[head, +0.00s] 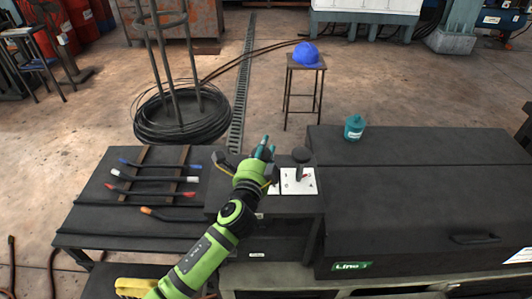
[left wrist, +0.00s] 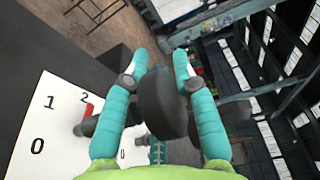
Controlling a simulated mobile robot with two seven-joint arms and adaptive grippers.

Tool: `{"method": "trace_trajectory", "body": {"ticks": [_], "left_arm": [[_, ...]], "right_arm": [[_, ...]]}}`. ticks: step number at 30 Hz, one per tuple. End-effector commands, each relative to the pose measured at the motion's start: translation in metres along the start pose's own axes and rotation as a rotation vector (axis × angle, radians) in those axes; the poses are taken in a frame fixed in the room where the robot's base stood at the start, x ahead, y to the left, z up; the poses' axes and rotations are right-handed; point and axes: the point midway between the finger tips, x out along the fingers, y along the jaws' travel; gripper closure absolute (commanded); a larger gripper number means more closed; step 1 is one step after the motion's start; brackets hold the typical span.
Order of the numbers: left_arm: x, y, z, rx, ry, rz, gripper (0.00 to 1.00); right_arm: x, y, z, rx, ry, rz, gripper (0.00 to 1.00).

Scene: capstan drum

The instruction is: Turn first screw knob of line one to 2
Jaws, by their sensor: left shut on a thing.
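My left gripper (head: 264,152) is over the left one of two white dial plates (head: 273,188) on the bench. In the left wrist view, its teal fingers (left wrist: 165,85) are on either side of a round black knob (left wrist: 162,105) and shut on it. The white plate (left wrist: 35,150) there shows 0, 1 and 2. A red-marked pointer (left wrist: 88,111) lies close to the 2, partly hidden by a finger. A second black knob (head: 301,155) stands over the right white plate (head: 298,186), free of the gripper. My right gripper is not in view.
Several colour-tipped rods (head: 150,178) lie on the left table. A teal container (head: 354,128) stands on the large dark cabinet (head: 420,190) at right. A blue helmet (head: 305,54) sits on a stool behind the bench. A wire coil (head: 182,118) lies on the floor.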

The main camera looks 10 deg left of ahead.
Motion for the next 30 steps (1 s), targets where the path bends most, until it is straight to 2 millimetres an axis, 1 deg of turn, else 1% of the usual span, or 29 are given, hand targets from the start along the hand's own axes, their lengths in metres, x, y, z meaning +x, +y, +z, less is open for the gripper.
{"method": "trace_trajectory", "body": {"ticks": [1,7,23,24,25,26,30], "left_arm": [[-0.0002,0.0035,-0.0001,-0.005,-0.023,0.003,1.00],[-0.0002,0.0024,0.0021,-0.003,-0.087,0.003,1.00],[-0.0001,0.0012,0.0033,-0.001,-0.112,0.003,1.00],[-0.0001,0.0012,0.0033,-0.001,-0.112,0.003,0.68],[-0.0001,0.0011,0.0032,-0.001,-0.112,0.003,0.56],[-0.0001,0.0011,0.0032,-0.001,-0.111,0.003,0.47],[-0.0001,0.0007,0.0030,-0.001,-0.111,0.002,0.47]], "right_arm": [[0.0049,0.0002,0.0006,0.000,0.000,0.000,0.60],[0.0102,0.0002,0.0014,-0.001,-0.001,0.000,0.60],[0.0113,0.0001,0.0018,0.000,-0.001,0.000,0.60],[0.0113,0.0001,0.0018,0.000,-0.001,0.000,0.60],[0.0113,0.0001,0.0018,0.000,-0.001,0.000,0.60],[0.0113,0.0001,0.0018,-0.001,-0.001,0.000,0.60],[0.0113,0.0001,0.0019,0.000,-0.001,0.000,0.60]]}}
